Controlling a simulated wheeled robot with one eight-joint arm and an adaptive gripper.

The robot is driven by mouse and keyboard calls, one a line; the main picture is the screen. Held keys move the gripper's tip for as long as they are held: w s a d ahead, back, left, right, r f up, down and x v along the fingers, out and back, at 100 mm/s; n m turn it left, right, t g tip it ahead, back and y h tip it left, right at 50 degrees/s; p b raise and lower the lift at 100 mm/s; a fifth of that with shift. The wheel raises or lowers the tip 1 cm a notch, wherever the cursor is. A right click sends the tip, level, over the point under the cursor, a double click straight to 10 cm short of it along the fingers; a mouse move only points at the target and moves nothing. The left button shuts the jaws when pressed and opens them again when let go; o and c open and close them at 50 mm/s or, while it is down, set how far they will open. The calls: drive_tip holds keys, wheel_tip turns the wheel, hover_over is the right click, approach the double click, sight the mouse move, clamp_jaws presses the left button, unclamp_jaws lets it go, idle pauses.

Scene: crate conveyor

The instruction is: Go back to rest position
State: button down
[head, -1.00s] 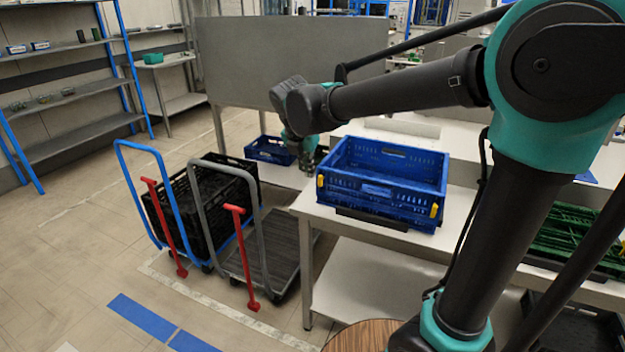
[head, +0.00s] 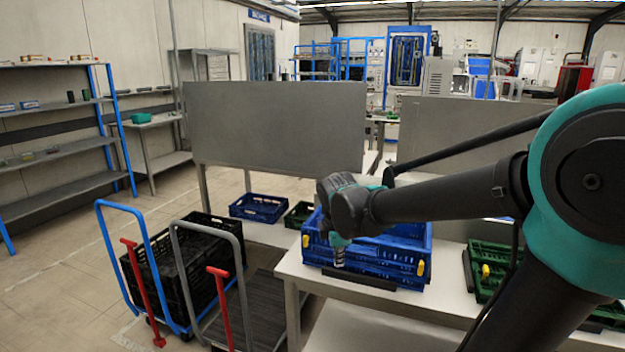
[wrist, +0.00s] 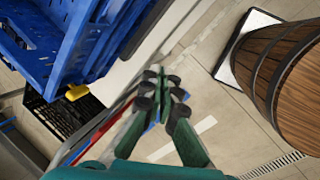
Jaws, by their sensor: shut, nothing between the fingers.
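My gripper (head: 339,252) points down in the head view, in front of the near side of a blue crate (head: 405,264) on the table. Its fingers also show in the wrist view (wrist: 168,82), shut with nothing between them. The same blue crate (wrist: 62,42) fills the upper left of the wrist view, beside the fingers and apart from them. My wrist and forearm hide part of the crate in the head view.
The crate stands on a light table (head: 320,277). Green crates (head: 490,262) are to its right. Trolleys with a black crate (head: 172,262) stand on the left. A wooden barrel (wrist: 285,70) is at the right of the wrist view. Floor at far left is clear.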

drive_tip(key=s+d+f+m, duration=1.2)
drive_tip(key=s+m, duration=0.1)
drive_tip(key=m, duration=0.6)
drive_tip(key=shift+d+y, duration=0.2)
drive_tip(key=shift+y, duration=0.2)
drive_tip(key=shift+r, duration=0.1)
